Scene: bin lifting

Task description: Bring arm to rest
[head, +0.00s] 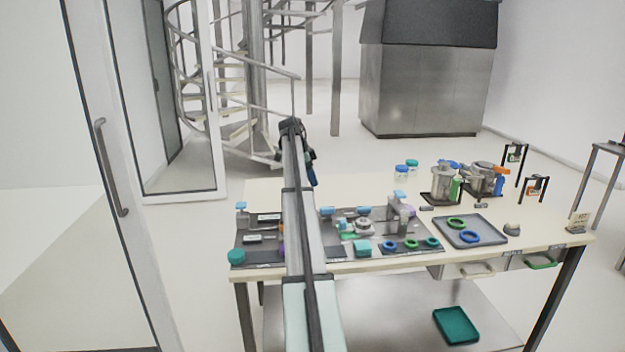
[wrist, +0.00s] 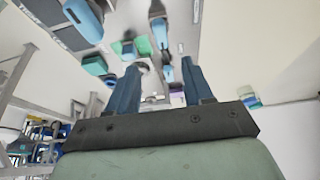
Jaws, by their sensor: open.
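My gripper (wrist: 163,75) shows in the wrist view with its two blue fingers apart and nothing between them. Beyond the fingertips are blue, teal and grey items of the table, which appears upside down. In the head view my arm stretches from the bottom middle across the table (head: 380,262). Its dark wrist end is near the far edge, with one blue part of the gripper (head: 311,168) visible and the rest hidden. The gripper looks raised above the table, apart from the things on it.
The table holds dark mats with small blue and teal parts, a grey tray (head: 490,234) with green and blue rings, and metal pots (head: 441,184). A teal bin (head: 456,325) lies on the lower shelf. A glass door (head: 105,180) stands left. My arm hides part of the mats.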

